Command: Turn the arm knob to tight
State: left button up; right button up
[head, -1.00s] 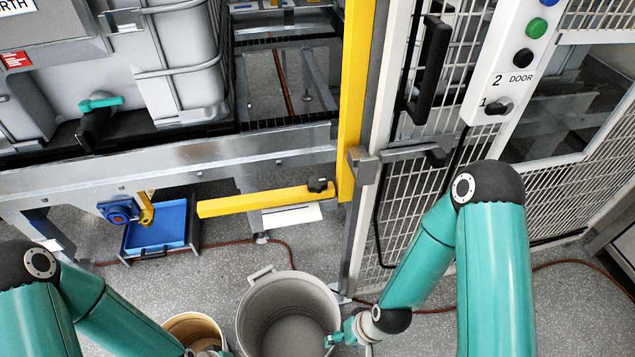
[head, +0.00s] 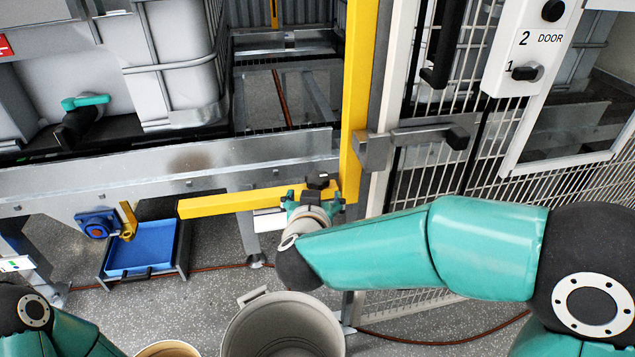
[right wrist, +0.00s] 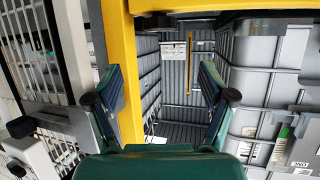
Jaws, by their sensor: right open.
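The arm knob (head: 318,181) is a small black knob on top of the right end of the yellow arm (head: 235,200), near the yellow post (head: 357,90). Its setting cannot be read. My right gripper (head: 313,195) is just in front of and below the knob, fingers spread to either side. I cannot tell whether it touches anything. In the right wrist view the right gripper (right wrist: 161,85) is open, with nothing between its fingers. The yellow post (right wrist: 118,60) stands beside the left finger there; the knob cannot be made out. My left gripper is out of view.
A mesh door with a black handle (head: 443,45) and latch (head: 415,138) stands right of the post. A control box (head: 522,45) hangs beyond it. A grey bin (head: 285,325) and a blue tray (head: 145,248) are below. A steel beam (head: 180,165) runs behind.

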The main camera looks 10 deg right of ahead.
aim_at(317, 179)
jog(key=b+x, duration=0.1)
jog(key=x, duration=1.3)
jog(key=shift+f+b, duration=0.15)
jog(key=shift+b, duration=0.2)
